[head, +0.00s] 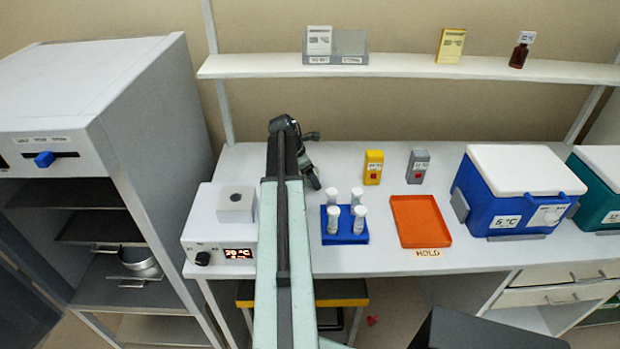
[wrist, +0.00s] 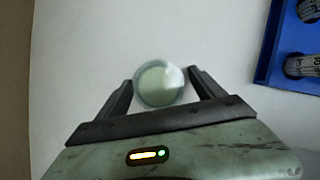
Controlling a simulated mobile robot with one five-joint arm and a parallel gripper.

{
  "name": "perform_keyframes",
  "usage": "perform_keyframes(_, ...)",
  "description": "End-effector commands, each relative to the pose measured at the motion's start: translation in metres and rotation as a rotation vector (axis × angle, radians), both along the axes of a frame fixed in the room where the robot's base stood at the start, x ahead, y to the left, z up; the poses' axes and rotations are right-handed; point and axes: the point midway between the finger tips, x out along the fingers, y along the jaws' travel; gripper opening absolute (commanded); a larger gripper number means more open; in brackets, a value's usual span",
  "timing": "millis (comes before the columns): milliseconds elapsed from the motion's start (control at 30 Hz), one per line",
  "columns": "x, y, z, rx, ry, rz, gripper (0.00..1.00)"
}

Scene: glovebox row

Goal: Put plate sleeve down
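My gripper shows in the wrist view (wrist: 160,78), with its two dark fingers on either side of a round, pale green-white piece, which I take to be the plate sleeve (wrist: 158,84). The fingertips appear to touch its sides. I see it end-on over the white bench top (wrist: 80,60), so I cannot tell whether it touches the bench.
A blue rack (head: 345,238) with several white-capped vials stands right of my arm; its edge shows in the wrist view (wrist: 268,55). A heater block (head: 220,240) stands left. An orange HOLD tray (head: 420,222), yellow box (head: 373,167), grey box (head: 417,166) and blue cooler (head: 510,200) stand right.

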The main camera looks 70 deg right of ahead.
Motion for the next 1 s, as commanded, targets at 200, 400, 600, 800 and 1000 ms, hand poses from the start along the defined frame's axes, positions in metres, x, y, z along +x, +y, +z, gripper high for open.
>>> perform_keyframes(200,0.0,0.0,0.0,0.0,0.0,0.0,0.78)
perform_keyframes(400,0.001,0.001,0.01,0.0,0.0,0.0,0.78)
perform_keyframes(600,0.009,0.009,0.044,0.0,0.0,0.001,0.78)
perform_keyframes(800,0.021,0.021,0.09,0.0,0.0,0.0,0.78)
perform_keyframes(1000,0.031,0.03,0.116,0.0,0.0,-0.001,0.78)
